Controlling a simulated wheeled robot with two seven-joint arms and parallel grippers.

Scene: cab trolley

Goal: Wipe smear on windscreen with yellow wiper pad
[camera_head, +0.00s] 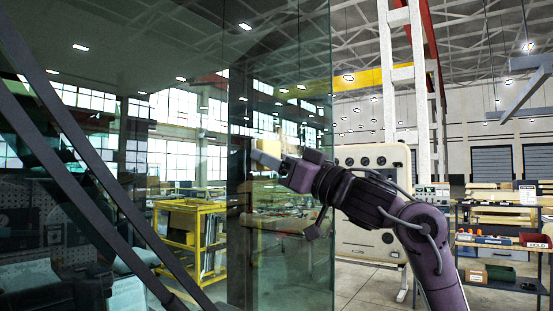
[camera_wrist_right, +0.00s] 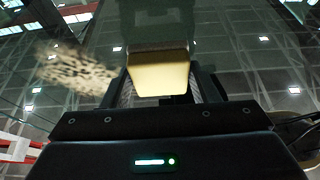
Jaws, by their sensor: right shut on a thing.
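The windscreen (camera_head: 285,90) is a large, tinted, see-through pane filling the left and middle of the head view. My right gripper (camera_head: 272,160) is at the glass, its arm coming in from the lower right. It is shut on the yellow wiper pad (camera_wrist_right: 160,78), which shows pale yellow between the fingers in the wrist view. The pad faces the glass; I cannot tell whether it touches. The smear (camera_wrist_right: 76,74) is a speckled, brownish-beige patch on the glass, left of the pad in the wrist view. My left gripper is not in view.
Two dark diagonal bars (camera_head: 85,150) cross the left of the head view. A yellow trolley (camera_head: 190,235) stands behind the glass. A cream panel (camera_head: 372,160) stands behind my right arm, and a shelf rack (camera_head: 500,240) with bins is at the right.

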